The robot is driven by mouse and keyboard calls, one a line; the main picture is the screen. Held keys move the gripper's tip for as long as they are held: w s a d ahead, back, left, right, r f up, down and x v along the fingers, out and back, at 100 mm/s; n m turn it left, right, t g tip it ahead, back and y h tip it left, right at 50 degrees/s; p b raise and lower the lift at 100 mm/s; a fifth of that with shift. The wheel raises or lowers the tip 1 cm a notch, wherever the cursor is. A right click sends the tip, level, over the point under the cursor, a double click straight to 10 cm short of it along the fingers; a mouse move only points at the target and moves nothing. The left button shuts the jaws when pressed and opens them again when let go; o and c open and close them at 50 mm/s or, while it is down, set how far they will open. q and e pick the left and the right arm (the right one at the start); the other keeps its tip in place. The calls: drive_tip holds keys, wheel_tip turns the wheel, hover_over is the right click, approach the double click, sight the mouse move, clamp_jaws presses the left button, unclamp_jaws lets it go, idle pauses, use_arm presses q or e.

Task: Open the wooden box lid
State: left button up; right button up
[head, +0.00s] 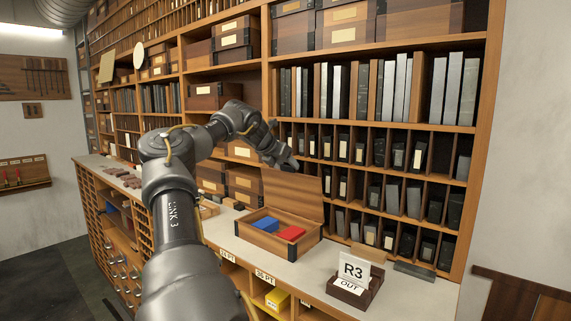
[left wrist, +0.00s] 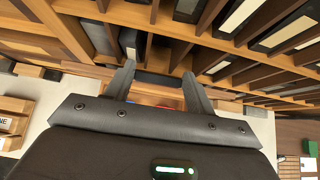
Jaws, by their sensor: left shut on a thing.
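The wooden box (head: 277,241) stands on the light counter, with a blue block (head: 266,224) and a red block (head: 290,233) inside. Its lid (head: 293,194) is raised at the back, standing steeply up from the rear edge. My left gripper (head: 284,165) is at the lid's upper edge, shut on the lid. In the left wrist view, the two fingers of my left gripper (left wrist: 158,82) sit on either side of the wooden lid (left wrist: 155,94). The exact contact is small and partly hidden. My right gripper is not in view.
A card holder marked R3 and OUT (head: 353,282) stands on the counter right of the box. Shelves with several upright dark blocks (head: 370,150) rise close behind the lid. The counter (head: 225,235) has some free room left of the box.

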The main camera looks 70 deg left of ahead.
use_arm(q)
drive_tip(key=o, duration=1.1)
drive_tip(key=shift+r, duration=0.25)
drive_tip(key=shift+c, duration=0.2)
drive_tip(key=o, duration=0.3)
drive_tip(key=shift+s+d, duration=0.1)
drive_tip(key=shift+d, duration=0.15)
drive_tip(key=shift+o, duration=0.2)
drive_tip(key=shift+a, duration=0.1)
drive_tip(key=b+v, duration=0.4)
drive_tip(key=v, duration=0.7)
drive_tip(key=shift+b, duration=0.3)
